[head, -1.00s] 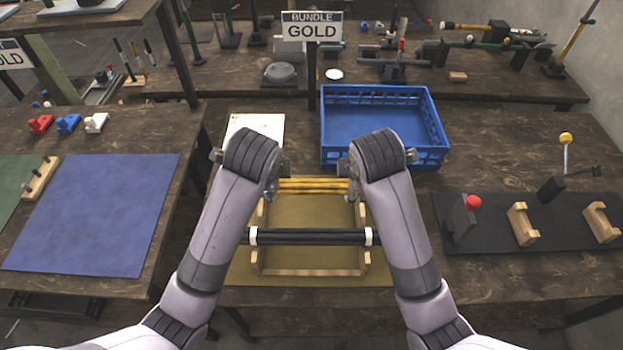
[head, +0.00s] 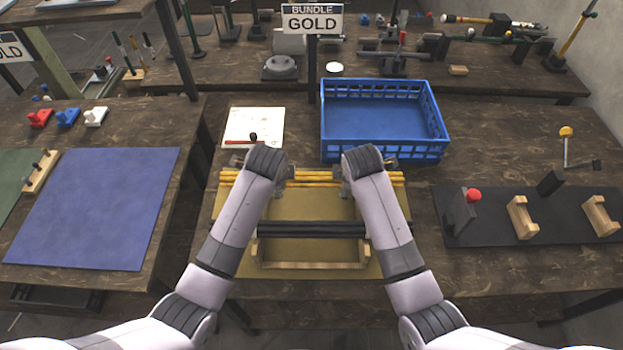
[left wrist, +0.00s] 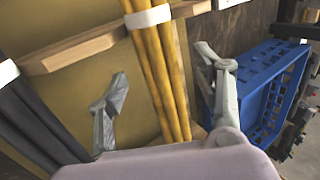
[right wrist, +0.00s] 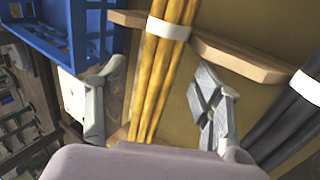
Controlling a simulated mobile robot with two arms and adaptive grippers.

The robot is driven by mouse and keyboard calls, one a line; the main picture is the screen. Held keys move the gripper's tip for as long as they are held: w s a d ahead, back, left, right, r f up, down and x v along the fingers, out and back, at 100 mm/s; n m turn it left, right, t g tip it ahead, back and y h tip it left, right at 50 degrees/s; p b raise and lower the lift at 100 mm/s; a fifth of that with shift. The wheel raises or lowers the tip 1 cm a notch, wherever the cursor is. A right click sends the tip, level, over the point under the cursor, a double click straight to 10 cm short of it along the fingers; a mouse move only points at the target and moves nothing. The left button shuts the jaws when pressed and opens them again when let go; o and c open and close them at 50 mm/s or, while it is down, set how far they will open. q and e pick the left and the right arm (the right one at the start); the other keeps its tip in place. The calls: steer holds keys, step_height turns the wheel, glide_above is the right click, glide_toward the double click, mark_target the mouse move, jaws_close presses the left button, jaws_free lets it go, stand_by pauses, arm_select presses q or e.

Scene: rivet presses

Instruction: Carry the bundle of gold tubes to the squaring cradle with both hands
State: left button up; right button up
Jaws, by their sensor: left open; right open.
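The bundle of gold tubes (head: 315,179) lies crosswise at the back of a wooden rack (head: 310,266), with white bands around it in the wrist views. My left gripper (left wrist: 160,62) is open, with a finger on each side of the gold tubes (left wrist: 162,75). My right gripper (right wrist: 158,65) is open the same way around the tubes (right wrist: 160,75) farther right. In the head view my wrists hide parts of the bundle. A dark board with two wooden notched blocks (head: 522,217), apparently the squaring cradle, is at the right.
A black tube bundle (head: 312,229) lies across the same rack, nearer me. A blue crate (head: 385,153) stands just behind. A paper sheet (head: 262,118) is at the back left. A grey block with a red knob (head: 460,215) stands on the dark board.

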arm_select(q)
steer(key=shift+x, duration=1.85)
arm_select(e)
steer(key=shift+x, duration=1.85)
arm_select(q)
steer(key=shift+s, duration=0.1)
steer(key=shift+c, duration=0.6)
arm_select(e)
steer(key=shift+c, duration=0.6)
arm_select(q)
jaws_close()
arm_select(e)
jaws_close()
arm_select(q)
steer(key=shift+r, duration=0.1)
arm_select(e)
steer(key=shift+r, duration=0.1)
